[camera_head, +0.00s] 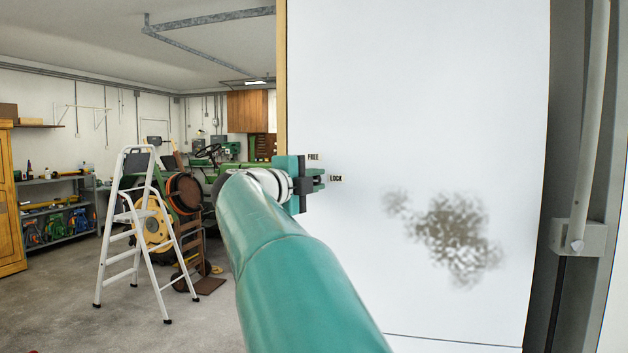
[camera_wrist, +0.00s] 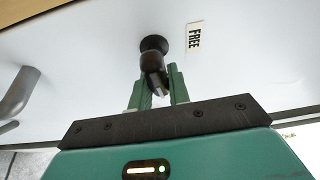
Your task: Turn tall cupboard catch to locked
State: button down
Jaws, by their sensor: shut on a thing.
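The tall cupboard has a broad white door (camera_head: 430,90) that fills the right half of the head view. My gripper (camera_head: 319,182) is at the door beside these labels. In the wrist view its two green fingers (camera_wrist: 160,80) are closed around the lever end of the dark catch (camera_wrist: 153,46). The round pivot end shows beyond the fingertips, and the lever points back toward my gripper. The FREE label (camera_wrist: 194,37) is right of the catch; LOCK is out of sight there.
A grey bar handle (camera_wrist: 19,92) is on the left in the wrist view. A white stepladder (camera_head: 135,225), a green tractor (camera_head: 215,160) and a loaded shelf (camera_head: 55,215) stand to the left. A pale vertical rod (camera_head: 590,120) is at the far right. Some floor is clear at left.

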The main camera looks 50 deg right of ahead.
dwell(0.4)
jog(key=c, duration=1.3)
grip_release()
jog(key=a, duration=0.9)
jog(key=s+a, duration=0.1)
jog(key=a, duration=0.3)
jog(key=shift+s+a, duration=0.1)
jog(key=shift+a, duration=0.25)
